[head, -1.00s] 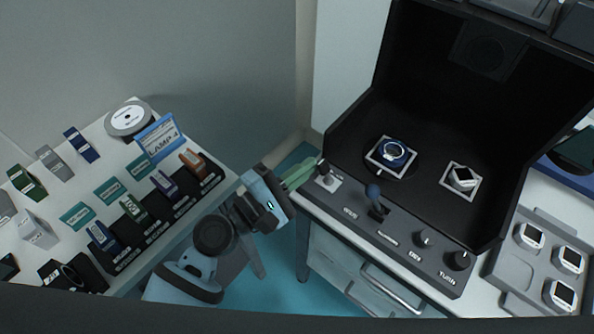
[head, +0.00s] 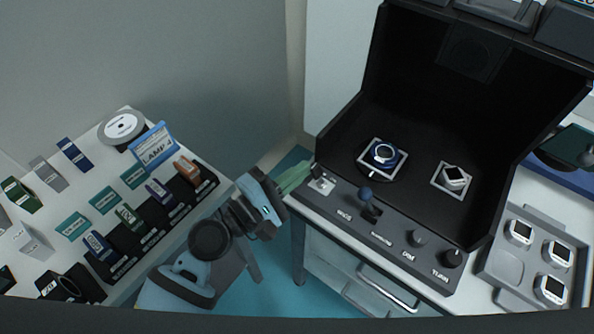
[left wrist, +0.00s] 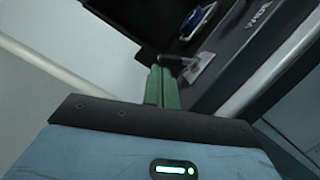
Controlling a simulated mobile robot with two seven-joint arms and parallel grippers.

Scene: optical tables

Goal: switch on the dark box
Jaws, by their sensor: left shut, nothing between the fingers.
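The dark box (head: 345,130) is a black open-fronted booth with a sloped control panel along its front. A small switch on a pale plate (head: 323,185) sits at the panel's left end; it also shows in the left wrist view (left wrist: 201,68). My left gripper (head: 306,166) has green fingers, shut and empty, with tips at the switch. In the left wrist view the fingertips (left wrist: 161,70) are beside its dark lever (left wrist: 175,61); I cannot tell whether they touch. The lever's position is unclear. The inside of the box is unlit. My right gripper is not in view.
A grey tray (head: 508,262) is at right; a table with coloured blocks (head: 130,220) is at left.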

